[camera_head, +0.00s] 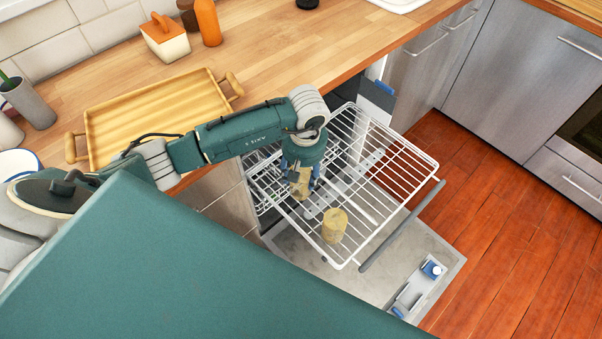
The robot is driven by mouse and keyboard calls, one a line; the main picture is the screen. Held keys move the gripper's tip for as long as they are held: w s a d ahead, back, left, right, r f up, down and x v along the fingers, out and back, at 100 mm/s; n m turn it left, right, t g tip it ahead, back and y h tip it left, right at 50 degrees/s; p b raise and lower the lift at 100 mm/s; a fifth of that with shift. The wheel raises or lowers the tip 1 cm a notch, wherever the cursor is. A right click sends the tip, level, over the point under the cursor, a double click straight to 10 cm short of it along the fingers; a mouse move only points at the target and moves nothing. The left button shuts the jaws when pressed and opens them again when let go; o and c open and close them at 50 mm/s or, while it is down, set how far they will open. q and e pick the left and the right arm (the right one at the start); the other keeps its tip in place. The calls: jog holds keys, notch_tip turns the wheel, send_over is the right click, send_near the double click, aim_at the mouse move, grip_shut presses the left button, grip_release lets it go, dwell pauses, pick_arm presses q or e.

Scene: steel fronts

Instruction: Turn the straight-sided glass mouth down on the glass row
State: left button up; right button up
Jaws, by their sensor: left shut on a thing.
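My left gripper (302,181) points down over the left part of the pulled-out dishwasher rack (402,159). It is shut on a yellowish glass (300,188), which is partly hidden by the fingers. I cannot tell which way its mouth faces or whether it touches the wires. A second yellowish glass (334,226), with nearly straight sides, stands upright on the rack near its front edge, apart from the gripper. I cannot tell which of the two is the one named. My right gripper is not in view.
The open dishwasher door (440,258) lies below the rack. A wooden tray (150,105) with two handles sits on the counter at left. A lidded box (165,38) and an orange bottle (207,22) stand behind it. The right half of the rack is empty.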

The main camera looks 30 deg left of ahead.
pick_arm(q)
jog(key=shift+r, duration=0.1)
jog(key=shift+f+b, duration=0.2)
jog(key=shift+b, duration=0.2)
notch_tip(320, 180, down, 6)
jog(key=b, duration=0.5)
jog(key=shift+r, duration=0.15)
jog(key=shift+b, duration=0.4)
